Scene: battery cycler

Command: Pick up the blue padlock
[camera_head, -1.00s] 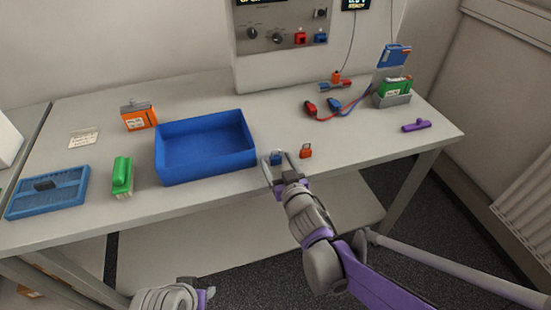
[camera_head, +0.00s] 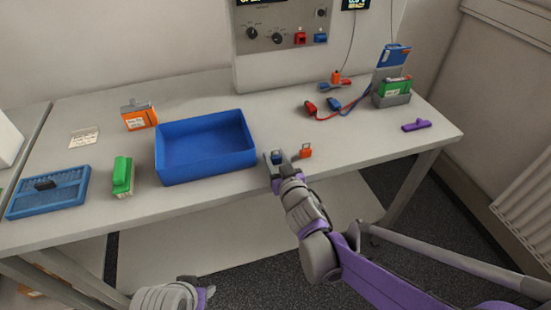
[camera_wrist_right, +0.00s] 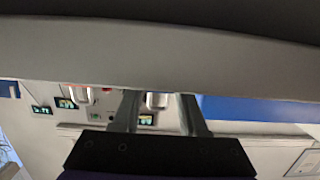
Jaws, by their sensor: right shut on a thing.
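The small blue padlock (camera_head: 277,157) is on the workbench near its front edge, right of the blue bin. My right gripper (camera_head: 279,160) is shut on it, one finger on each side; the fingers hide part of it. Whether it is clear of the bench I cannot tell. In the right wrist view the two fingers (camera_wrist_right: 160,112) show, with a pale metal loop between them; the lock body is not clear there. Part of my left arm shows at the bottom of the head view, with the left gripper (camera_head: 205,293) too cut off to read.
A red-orange padlock (camera_head: 305,152) stands close to the right of my right gripper. The blue bin (camera_head: 205,165) is just left. A green block (camera_head: 122,176), blue tray (camera_head: 47,192) and orange box (camera_head: 138,116) lie further left. Red and blue leads (camera_head: 335,108) lie behind right.

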